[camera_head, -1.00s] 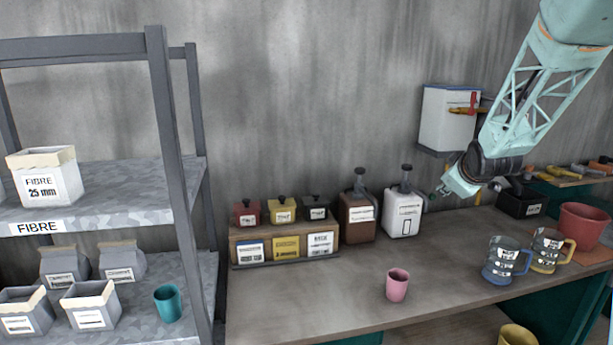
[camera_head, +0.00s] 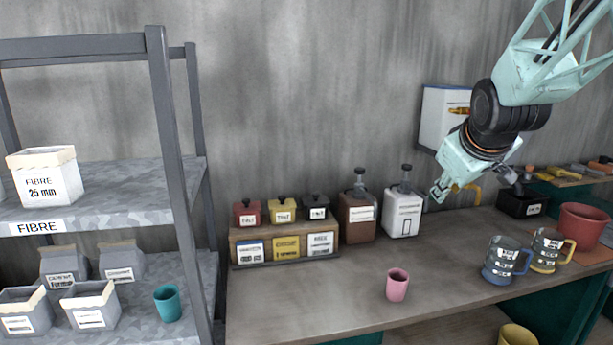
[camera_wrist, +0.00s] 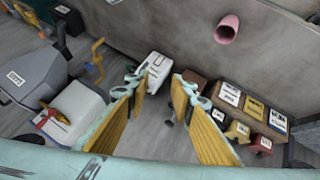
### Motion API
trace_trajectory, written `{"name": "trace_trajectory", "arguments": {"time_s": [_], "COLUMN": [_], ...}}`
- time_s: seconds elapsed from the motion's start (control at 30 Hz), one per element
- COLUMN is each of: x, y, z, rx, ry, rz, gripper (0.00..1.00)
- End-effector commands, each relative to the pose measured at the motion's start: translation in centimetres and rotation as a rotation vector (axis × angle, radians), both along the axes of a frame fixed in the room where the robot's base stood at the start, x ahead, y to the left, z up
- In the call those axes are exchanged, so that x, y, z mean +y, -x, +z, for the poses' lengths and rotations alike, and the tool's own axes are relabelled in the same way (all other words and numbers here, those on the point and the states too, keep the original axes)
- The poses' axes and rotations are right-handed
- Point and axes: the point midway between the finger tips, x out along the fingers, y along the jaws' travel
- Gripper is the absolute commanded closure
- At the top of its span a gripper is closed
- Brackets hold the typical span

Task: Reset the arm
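My gripper (camera_head: 441,191) hangs above the back of the bench, just right of the white pump bottle (camera_head: 403,214). In the wrist view its two yellow-padded fingers (camera_wrist: 160,88) are apart with nothing between them, so it is open and empty. My arm reaches in from the upper right of the head view.
The bench (camera_head: 335,295) holds a brown pump bottle (camera_head: 357,218), a box rack (camera_head: 234,252), a pink cup (camera_head: 397,285), a blue-handled jug (camera_head: 500,262), a yellow-handled jug (camera_head: 546,250) and a red pot (camera_head: 583,226). A wall box (camera_head: 432,120) hangs behind my arm. Shelving (camera_head: 176,150) stands left.

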Motion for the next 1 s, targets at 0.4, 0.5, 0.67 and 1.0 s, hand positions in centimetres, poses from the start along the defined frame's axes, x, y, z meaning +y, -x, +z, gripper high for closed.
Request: {"name": "trace_trajectory", "arguments": {"time_s": [0.4, 0.5, 0.67, 1.0], "x": [4.1, 4.9, 6.3, 9.0], "y": [9.6, 12.0, 15.8, 24.2], "z": [1.2, 1.3, 1.3, 0.9], "rx": [0.079, 0.098, 0.13, 0.203], "ry": [-0.097, -0.12, -0.157, -0.23], "rz": [-0.071, -0.088, -0.116, -0.174], "gripper": [0.78, 0.78, 0.78, 0.78]}}
